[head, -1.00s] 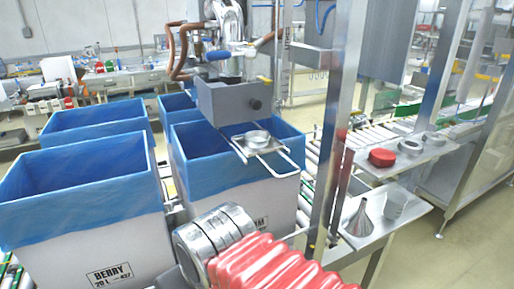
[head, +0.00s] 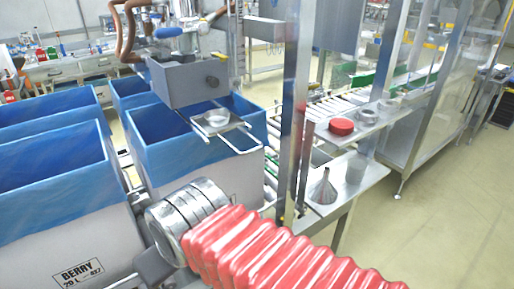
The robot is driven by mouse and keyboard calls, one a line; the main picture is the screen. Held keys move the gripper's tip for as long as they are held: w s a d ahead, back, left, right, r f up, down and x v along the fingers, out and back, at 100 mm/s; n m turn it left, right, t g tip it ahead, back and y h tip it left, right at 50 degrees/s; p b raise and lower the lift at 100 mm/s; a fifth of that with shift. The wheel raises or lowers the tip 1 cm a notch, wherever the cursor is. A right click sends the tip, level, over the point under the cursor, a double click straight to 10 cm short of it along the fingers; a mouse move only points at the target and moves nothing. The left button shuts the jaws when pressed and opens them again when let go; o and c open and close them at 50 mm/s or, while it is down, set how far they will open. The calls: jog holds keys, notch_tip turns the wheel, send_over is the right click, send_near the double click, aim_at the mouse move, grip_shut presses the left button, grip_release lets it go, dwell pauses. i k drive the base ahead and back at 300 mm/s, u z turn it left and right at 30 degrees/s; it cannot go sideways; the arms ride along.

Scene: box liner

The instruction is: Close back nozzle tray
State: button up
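The nozzle tray (head: 238,127), a small flat metal plate with a wire-like handle frame, sticks out below the grey nozzle box (head: 190,78). A round shallow metal dish (head: 216,121) sits on it. The tray hangs over the front rim of a blue-lined box (head: 205,165). My arm, with red bellows and silver rings, crosses the lower middle of the head view, in front of and below the tray. The fingers of my gripper cannot be made out, and nothing of mine is seen touching the tray.
Another blue-lined box (head: 58,235) marked BERRY stands at left, with more boxes behind. A steel post (head: 296,100) rises right of the tray. A metal shelf (head: 375,137) holds a red round lid (head: 341,126); a funnel (head: 323,188) stands on the lower shelf. Floor at right is clear.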

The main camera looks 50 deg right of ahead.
aim_at(236, 121)
jog(key=z, duration=1.55)
jog(key=k, duration=0.95)
jog(key=u, duration=0.95)
jog(key=i, duration=0.5)
jog(key=u, duration=0.1)
